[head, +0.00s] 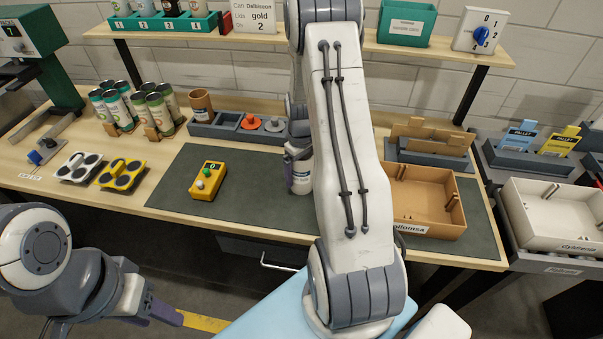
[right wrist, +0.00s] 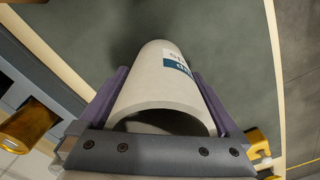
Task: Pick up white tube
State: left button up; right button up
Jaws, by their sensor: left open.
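The white tube (head: 301,177) stands on the dark mat in the middle of the bench, partly hidden behind my right arm in the head view. In the right wrist view the white tube (right wrist: 155,85) lies between both fingers, its open end toward the camera and a blue-and-white label on its side. My right gripper (right wrist: 165,95) is shut on it, with no clear gap at either finger. My left gripper (head: 168,312) is open and empty at the lower left, off the bench over the floor.
A yellow button box (head: 207,181) sits on the mat left of the tube. A brown open box (head: 424,203) is on the right. A grey holder (head: 238,129) with coloured pieces and several cans (head: 119,108) stand behind. The front-left mat is clear.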

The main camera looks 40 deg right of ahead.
jog(key=c, duration=1)
